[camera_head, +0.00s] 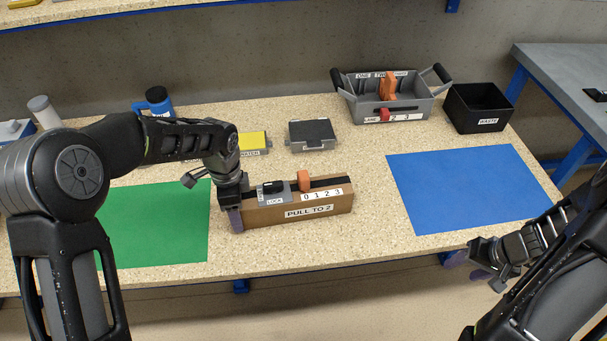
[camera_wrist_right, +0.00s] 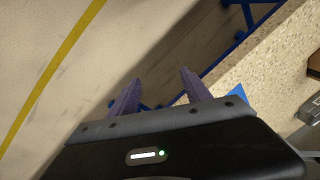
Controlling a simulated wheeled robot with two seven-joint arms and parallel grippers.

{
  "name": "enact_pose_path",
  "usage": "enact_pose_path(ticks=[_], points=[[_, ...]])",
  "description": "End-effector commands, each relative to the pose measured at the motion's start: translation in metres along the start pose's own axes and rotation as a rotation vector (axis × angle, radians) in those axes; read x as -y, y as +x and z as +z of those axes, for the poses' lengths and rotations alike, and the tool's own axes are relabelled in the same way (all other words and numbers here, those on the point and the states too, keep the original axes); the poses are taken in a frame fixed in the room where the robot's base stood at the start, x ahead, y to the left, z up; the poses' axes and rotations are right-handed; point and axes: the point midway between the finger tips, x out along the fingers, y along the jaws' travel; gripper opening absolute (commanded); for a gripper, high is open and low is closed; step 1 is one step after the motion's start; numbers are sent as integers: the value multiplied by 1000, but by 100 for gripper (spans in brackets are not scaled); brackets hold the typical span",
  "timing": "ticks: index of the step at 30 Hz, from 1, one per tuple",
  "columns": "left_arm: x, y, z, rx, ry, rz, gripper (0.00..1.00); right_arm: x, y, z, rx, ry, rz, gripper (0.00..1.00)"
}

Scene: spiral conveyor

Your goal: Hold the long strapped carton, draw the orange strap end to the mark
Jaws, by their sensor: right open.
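The long brown carton (camera_head: 332,207) lies on the worktop and reads "PULL TO 2". A black strap (camera_head: 328,182) runs along its top. The orange strap end (camera_head: 304,181) stands near the 0 of the white 0-1-2-3 scale (camera_head: 322,194). A grey lock plate (camera_head: 268,196) with a black lever sits left of it. My left gripper (camera_head: 233,215) points down at the carton's left end; one finger shows against it, and the other is hidden, so its grip is unclear. My right gripper (camera_head: 468,268) is open and empty off the table's front edge; its parted fingers show in the right wrist view (camera_wrist_right: 160,92).
A green mat (camera_head: 170,235) lies left of the carton, a blue mat (camera_head: 470,185) right. Behind stand a grey tray (camera_head: 312,135), a grey handled caddy (camera_head: 405,110) with orange and red parts, and a black bin (camera_head: 480,105). Worktop between carton and blue mat is clear.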

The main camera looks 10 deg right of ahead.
Motion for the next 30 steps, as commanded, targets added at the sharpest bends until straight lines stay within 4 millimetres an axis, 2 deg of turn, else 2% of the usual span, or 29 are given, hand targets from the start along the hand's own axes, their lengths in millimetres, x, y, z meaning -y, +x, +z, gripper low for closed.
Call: enact_pose_path(ticks=[2,5,8,14,17,20,22,24,27,30], points=[[-1,2,0,0,-1,3,0,-6,-19,-12,-42,5,-39,56],[-1,2,0,1,-1,3,0,5,-32,-23,-41,-44,-99,56],[-1,2,0,1,-1,3,0,30,-37,-32,5,-138,-154,56],[-1,2,0,1,0,3,0,101,-43,-61,80,-495,-228,56],[-1,2,0,1,0,4,0,146,-46,-77,103,-727,-262,56],[-1,2,0,1,0,4,0,208,-54,-90,127,-1020,-306,56],[-1,2,0,1,0,4,0,260,-63,-95,141,-1259,-339,56],[-1,2,0,1,0,4,0,310,-75,-94,149,-1490,-368,56],[-1,2,0,1,1,4,0,366,-94,-89,147,-1752,-398,56],[-1,2,0,1,1,4,0,404,-111,-83,137,-1932,-416,56]])
